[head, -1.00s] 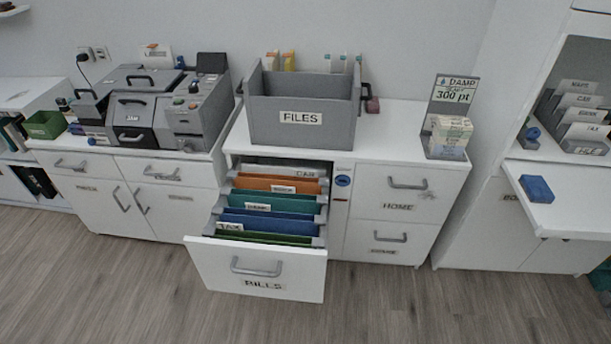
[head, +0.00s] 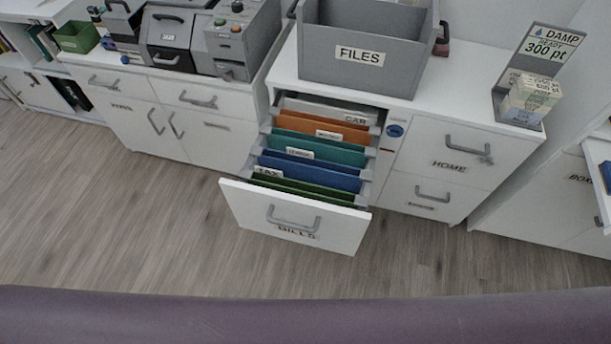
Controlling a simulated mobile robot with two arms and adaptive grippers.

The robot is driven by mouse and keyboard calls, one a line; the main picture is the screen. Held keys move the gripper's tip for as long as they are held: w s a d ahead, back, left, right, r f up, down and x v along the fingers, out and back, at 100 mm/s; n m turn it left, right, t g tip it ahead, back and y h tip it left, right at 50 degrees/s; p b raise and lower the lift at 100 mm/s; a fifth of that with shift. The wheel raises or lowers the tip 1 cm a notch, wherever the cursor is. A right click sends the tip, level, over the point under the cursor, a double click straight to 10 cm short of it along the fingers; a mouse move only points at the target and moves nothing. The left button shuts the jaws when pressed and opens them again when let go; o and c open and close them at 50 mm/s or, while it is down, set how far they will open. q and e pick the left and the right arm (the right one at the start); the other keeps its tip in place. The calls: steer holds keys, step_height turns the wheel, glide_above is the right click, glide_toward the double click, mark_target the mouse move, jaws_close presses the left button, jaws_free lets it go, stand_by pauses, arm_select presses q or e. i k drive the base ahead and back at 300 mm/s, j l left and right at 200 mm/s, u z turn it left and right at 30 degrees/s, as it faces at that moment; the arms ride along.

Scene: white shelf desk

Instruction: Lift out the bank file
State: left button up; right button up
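An open drawer labelled BILLS (head: 330,231) holds several hanging files in a row. From back to front they are a pale one (head: 325,108), an orange one (head: 310,124), a teal one (head: 325,152), a blue one (head: 310,170) and a green one (head: 305,188). A CAR tab (head: 355,121) shows at the back and a TAX tab (head: 268,173) at the front left. Two middle tabs are too small to read surely, so I cannot tell which file is the bank file. Neither of my grippers is in view.
A grey FILES box (head: 400,72) stands on the cabinet top above the drawer. A DAMP sign (head: 548,45) with a block of cards (head: 530,95) stands to its right. Grey machines (head: 235,40) and a green bin (head: 77,37) are at the left. The floor before the drawer is clear.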

mark_target(297, 164)
steer(key=l+u, duration=0.3)
steer(key=k+l+u, duration=0.1)
steer(key=l+u, duration=0.2)
steer(key=k+l+u, duration=0.1)
steer(key=l+u, duration=0.25)
steer(key=k+l+u, duration=0.3)
steer(key=i+l, duration=0.1)
steer(key=l, duration=0.05)
